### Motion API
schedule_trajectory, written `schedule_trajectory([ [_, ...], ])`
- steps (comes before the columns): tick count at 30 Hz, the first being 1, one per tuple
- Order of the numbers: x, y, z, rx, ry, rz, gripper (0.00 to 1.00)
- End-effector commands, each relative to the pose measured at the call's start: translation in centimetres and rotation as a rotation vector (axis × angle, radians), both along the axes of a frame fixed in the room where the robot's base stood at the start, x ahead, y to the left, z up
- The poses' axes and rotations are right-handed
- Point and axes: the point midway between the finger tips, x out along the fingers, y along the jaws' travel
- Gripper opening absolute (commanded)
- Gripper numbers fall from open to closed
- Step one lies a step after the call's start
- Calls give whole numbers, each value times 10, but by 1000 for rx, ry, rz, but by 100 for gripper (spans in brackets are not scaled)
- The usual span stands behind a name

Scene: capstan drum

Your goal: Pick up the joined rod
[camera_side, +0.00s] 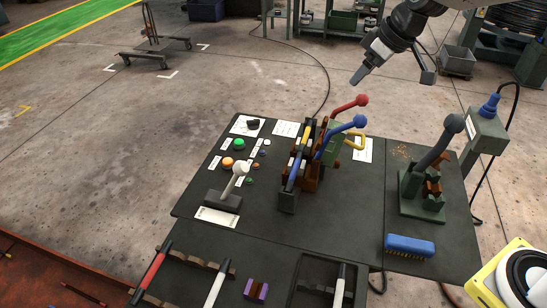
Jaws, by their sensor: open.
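Several rods lie at the near edge of the bench, partly cut off by the frame. A rod with red, white and black sections (150,274) lies at the left. A white rod with a dark end (216,289) lies right of it. A white and red rod with a black end (340,284) lies in a dark tray (303,272). I cannot tell for sure which one is the joined rod. My gripper (362,74) is open and empty, high above the back of the bench, well away from the rods. Its fingers are hard to make out.
Levers with red and blue knobs (348,122) stand mid-bench. A white-knobbed lever (240,169) stands left, a dark lever on a green base (436,150) right. A blue brush (409,244) and a purple block (256,290) lie on the bench. Bare bench separates the levers from the rods.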

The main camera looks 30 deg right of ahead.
Motion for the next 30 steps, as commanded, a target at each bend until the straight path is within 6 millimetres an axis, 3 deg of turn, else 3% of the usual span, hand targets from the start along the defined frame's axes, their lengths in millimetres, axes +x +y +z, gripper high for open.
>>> schedule_trajectory([
  [18, 70, 35, 3, 77, 266, -505, 74],
  [30, 104, 55, -1, 60, 342, -911, 74],
])
